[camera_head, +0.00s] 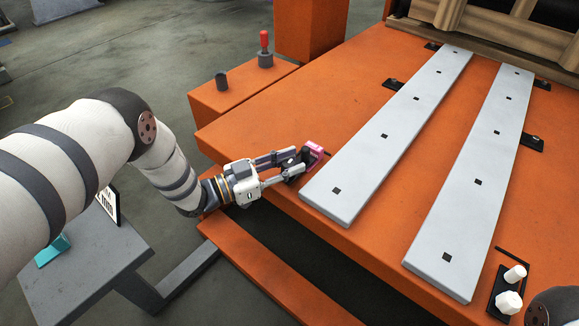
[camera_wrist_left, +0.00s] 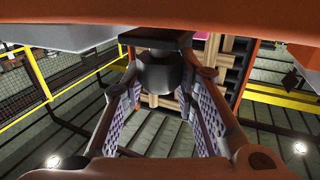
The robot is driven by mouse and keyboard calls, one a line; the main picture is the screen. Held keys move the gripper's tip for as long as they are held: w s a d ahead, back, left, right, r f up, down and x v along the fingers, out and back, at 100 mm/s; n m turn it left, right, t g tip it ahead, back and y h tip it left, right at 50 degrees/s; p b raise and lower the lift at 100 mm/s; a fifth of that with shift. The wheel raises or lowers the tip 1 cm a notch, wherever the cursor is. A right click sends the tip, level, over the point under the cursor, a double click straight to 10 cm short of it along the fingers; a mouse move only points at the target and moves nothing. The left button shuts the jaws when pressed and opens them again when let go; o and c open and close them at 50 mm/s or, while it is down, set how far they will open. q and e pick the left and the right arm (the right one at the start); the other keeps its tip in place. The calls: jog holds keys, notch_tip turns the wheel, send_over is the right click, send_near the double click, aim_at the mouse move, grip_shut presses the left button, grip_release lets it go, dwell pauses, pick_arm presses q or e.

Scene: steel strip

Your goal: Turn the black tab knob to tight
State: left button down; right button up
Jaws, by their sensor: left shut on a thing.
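The black tab knob (camera_head: 292,173) is at the near left edge of the orange machine bed, beside a small pink block (camera_head: 314,150). My left gripper (camera_head: 290,168) reaches it from the left and is shut on it. In the left wrist view, the dark knob (camera_wrist_left: 158,75) sits between the far ends of the two fingers, with a flat dark part above it. The fingers partly hide the knob in the head view, and I cannot read its setting. My right gripper is not in view.
Two pale steel strips (camera_head: 390,130) (camera_head: 478,180) lie on the orange bed (camera_head: 270,140), right of the knob. White knobs (camera_head: 508,302) are at lower right. A red-topped lever (camera_head: 264,45) and a black knob (camera_head: 221,80) stand on the orange box behind. A grey table (camera_head: 90,270) is at lower left.

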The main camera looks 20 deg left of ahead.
pick_arm(q)
jog(key=shift+f+m+g+h+b, duration=0.15)
jog(key=shift+m+g+h+b, duration=0.7)
jog(key=shift+m+g+h, duration=0.25)
jog(key=shift+g, duration=0.3)
jog(key=c, duration=1.2)
grip_release()
jog(key=shift+c, duration=0.2)
jog(key=v, duration=0.7)
jog(key=shift+s+a, duration=0.15)
jog(key=shift+a, duration=0.1)
